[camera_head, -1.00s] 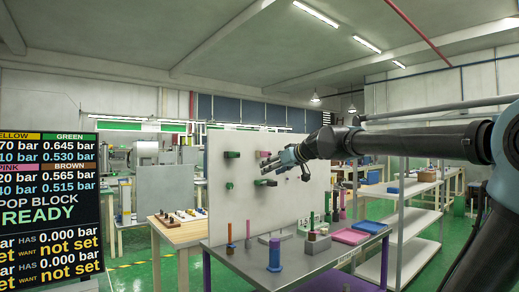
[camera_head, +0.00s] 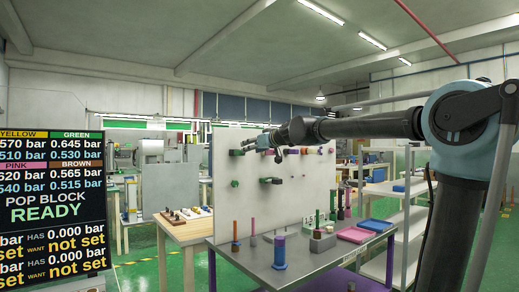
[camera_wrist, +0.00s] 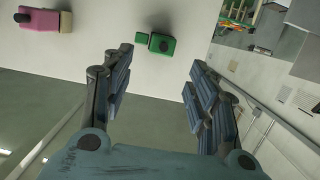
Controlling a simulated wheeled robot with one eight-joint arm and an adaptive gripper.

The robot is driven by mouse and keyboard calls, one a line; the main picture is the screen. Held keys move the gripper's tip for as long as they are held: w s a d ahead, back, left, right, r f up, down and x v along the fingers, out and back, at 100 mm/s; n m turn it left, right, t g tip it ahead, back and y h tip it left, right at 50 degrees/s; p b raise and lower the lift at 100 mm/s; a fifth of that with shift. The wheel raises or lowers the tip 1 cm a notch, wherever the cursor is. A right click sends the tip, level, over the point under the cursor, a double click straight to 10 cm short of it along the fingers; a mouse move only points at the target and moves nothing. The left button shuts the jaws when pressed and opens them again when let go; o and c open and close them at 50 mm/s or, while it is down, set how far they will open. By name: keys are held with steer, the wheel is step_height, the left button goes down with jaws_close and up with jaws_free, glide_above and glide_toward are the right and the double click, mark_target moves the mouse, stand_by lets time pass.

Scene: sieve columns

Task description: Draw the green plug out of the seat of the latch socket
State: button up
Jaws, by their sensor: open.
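A green block with a dark round knob (camera_wrist: 162,44) is on the white panel in the wrist view, and a small green piece (camera_wrist: 141,38) sits beside it. I take this block to be the one at the panel's upper left in the head view (camera_head: 237,152). I cannot tell for sure which part is the plug and which is the latch socket. My gripper (camera_wrist: 160,72) is open and empty, with its fingers spread short of the green block. In the head view my gripper (camera_head: 277,153) is near the panel's top edge, to the right of that block.
The upright white panel (camera_head: 300,210) bears several other fixtures, including a pink block (camera_wrist: 40,18). A grey table (camera_head: 310,262) in front holds pegs, blocks and a pink tray (camera_head: 355,235). A black display board (camera_head: 50,200) stands at left.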

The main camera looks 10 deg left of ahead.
mark_target(239, 153)
steer(key=x, duration=0.9)
steer(key=shift+w+a+f, duration=0.2)
steer(key=shift+w+a, duration=0.05)
jaws_close()
steer(key=shift+s+d, duration=0.1)
steer(key=shift+d, duration=0.1)
stand_by(0.4)
steer(key=shift+f+v, duration=0.15)
steer(key=shift+v, duration=0.75)
steer(key=shift+f+v, duration=0.15)
steer(key=shift+v, duration=0.7)
steer(key=shift+f+v, duration=0.2)
steer(key=shift+v, duration=0.7)
